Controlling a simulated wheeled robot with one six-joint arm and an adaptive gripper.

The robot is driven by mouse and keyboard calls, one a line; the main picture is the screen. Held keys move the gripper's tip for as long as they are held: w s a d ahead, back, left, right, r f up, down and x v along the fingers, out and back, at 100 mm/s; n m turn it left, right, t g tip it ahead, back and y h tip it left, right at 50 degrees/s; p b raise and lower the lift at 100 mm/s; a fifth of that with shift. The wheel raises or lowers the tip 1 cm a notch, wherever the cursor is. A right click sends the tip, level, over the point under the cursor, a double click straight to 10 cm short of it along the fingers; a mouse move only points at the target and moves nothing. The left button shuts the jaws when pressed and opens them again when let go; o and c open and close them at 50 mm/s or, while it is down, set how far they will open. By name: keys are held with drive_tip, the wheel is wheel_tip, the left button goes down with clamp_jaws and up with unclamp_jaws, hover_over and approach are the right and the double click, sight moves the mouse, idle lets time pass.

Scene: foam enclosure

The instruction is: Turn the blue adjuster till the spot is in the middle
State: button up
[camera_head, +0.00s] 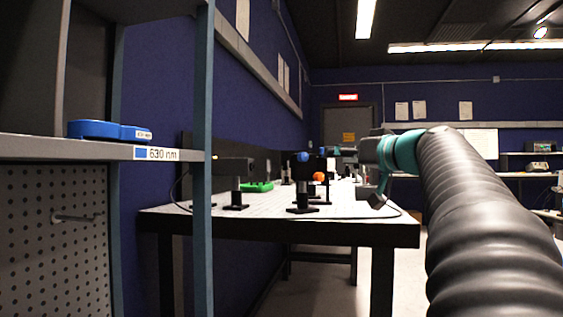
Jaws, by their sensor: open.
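The blue adjuster (303,157) is a small round knob on top of a dark post-mounted holder (303,180) on the optical table. An orange knob (319,176) sits just right of and below it. No light spot can be made out.
Floor is open beyond the table.

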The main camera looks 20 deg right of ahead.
sight(305, 157)
drive_tip(key=w+a, duration=0.1)
drive_tip(key=w, duration=0.3)
drive_tip(key=w+p, duration=0.1)
drive_tip(key=w, duration=0.3)
drive_tip(key=w+a+p, duration=0.1)
drive_tip(key=w, duration=0.4)
drive_tip(key=shift+a, duration=0.3)
drive_tip(key=shift+s, duration=0.1)
clamp_jaws()
